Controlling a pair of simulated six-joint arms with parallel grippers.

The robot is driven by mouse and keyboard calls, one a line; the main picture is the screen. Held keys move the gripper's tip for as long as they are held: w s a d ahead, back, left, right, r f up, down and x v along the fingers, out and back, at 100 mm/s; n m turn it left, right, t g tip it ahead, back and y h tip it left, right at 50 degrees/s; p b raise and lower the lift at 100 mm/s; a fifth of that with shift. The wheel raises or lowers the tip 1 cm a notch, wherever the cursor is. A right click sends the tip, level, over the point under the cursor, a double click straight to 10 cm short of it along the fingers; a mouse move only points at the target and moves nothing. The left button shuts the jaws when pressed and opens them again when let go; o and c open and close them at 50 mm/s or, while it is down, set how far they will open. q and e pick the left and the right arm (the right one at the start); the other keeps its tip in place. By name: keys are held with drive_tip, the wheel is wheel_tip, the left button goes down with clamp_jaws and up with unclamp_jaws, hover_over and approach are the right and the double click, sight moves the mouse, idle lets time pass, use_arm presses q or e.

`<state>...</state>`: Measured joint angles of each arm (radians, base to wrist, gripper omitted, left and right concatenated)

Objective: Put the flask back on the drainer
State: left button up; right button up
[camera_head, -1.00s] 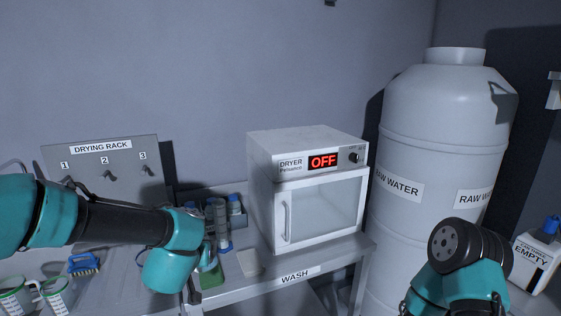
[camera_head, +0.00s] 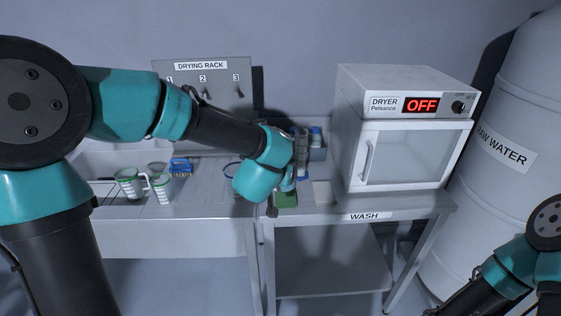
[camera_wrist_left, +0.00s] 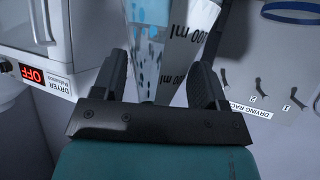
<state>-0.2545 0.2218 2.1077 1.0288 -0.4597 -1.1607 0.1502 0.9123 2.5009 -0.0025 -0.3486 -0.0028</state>
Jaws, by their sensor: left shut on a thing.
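In the head view my left wrist hides the fingers, and I cannot make out the flask there. The wrist is over the left end of the wash table, by a green pad (camera_head: 286,199). A grey drying rack panel (camera_head: 220,78) with numbered pegs stands behind the sink. A bare metal draining surface (camera_head: 212,190) lies in front of it. My right gripper is out of view.
Green-marked beakers (camera_head: 130,184) and a blue brush (camera_head: 180,166) are at the sink. A raw water tank (camera_head: 490,190) is at right.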

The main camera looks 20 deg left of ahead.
use_arm(q)
drive_tip(key=s+a+f+n+g+y, duration=0.2)
drive_tip(key=s+a+f+n+y, duration=0.2)
drive_tip(key=a, duration=0.5)
drive_tip(key=s+a+f+n+g+y, duration=0.3)
drive_tip(key=s+a+f+n+y, duration=0.2)
drive_tip(key=s+a+n+y, duration=0.1)
drive_tip(key=s+a+n, duration=0.1)
drive_tip(key=s+a, duration=0.1)
drive_tip(key=a, duration=0.1)
drive_tip(key=shift+s+a, duration=0.15)
drive_tip(key=shift+a, duration=0.25)
drive_tip(key=shift+f, duration=0.1)
drive_tip(key=w+a+f, duration=0.1)
drive_tip(key=w+a, duration=0.9)
drive_tip(key=w, duration=0.1)
drive_tip(key=shift+w+f, duration=0.2)
drive_tip(key=shift+f, duration=0.05)
